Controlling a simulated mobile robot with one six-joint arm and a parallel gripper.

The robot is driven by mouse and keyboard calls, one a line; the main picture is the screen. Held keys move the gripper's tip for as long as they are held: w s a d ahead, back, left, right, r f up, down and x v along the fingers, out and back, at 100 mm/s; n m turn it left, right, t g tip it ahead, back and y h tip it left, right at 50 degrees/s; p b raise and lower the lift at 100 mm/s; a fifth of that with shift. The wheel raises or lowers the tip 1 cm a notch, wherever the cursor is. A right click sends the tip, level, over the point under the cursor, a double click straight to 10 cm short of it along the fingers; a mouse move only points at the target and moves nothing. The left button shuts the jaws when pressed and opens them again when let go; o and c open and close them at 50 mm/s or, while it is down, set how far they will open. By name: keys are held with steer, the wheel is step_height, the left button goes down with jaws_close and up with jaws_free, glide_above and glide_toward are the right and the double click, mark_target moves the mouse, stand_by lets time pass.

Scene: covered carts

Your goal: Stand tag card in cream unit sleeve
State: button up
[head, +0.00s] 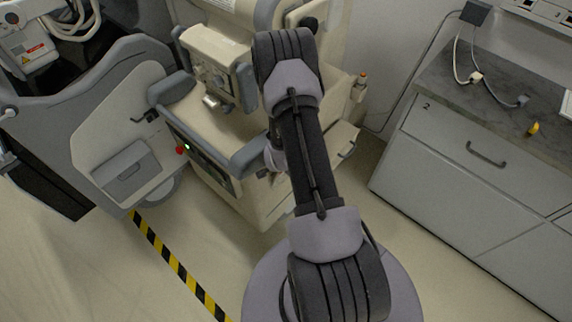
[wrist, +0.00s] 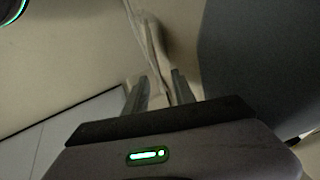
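The cream unit (head: 240,130) stands at the upper middle of the head view, with grey armrests and a small green light on its front. My arm reaches over it and hides part of it. My gripper is hidden behind the arm in the head view. In the wrist view the two dark fingers of my gripper (wrist: 158,92) point up and stand apart. A thin pale strip (wrist: 150,45) runs up from between them; I cannot tell whether it is the tag card edge-on or part of the unit. I cannot make out the sleeve.
A grey cabinet (head: 450,185) with a drawer marked 2 stands at the right. A small yellow item (head: 534,128) and cables lie on its top. A grey and cream machine (head: 110,150) stands at the left. Black and yellow tape (head: 175,262) crosses the floor, which is otherwise clear there.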

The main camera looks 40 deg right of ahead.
steer(key=p+v, duration=0.5)
steer(key=v, duration=1.2)
steer(key=shift+a+r, duration=0.15)
steer(key=w+a+r+n+t+y+b, duration=0.1)
steer(key=w+a+r+n+y, duration=0.15)
steer(key=a+r, duration=0.6)
steer(key=w+a+r+n+t+y+b, duration=0.1)
steer(key=a+r+n, duration=0.4)
steer(key=r, duration=0.6)
steer(key=s+a+r+n+y, duration=0.2)
steer(key=s+a+r+n, duration=0.4)
steer(key=s+a+r, duration=0.5)
steer(key=s, duration=0.3)
steer(key=shift+a+r+y, duration=0.15)
steer(key=shift+a+y, duration=0.2)
steer(key=shift+a, duration=0.05)
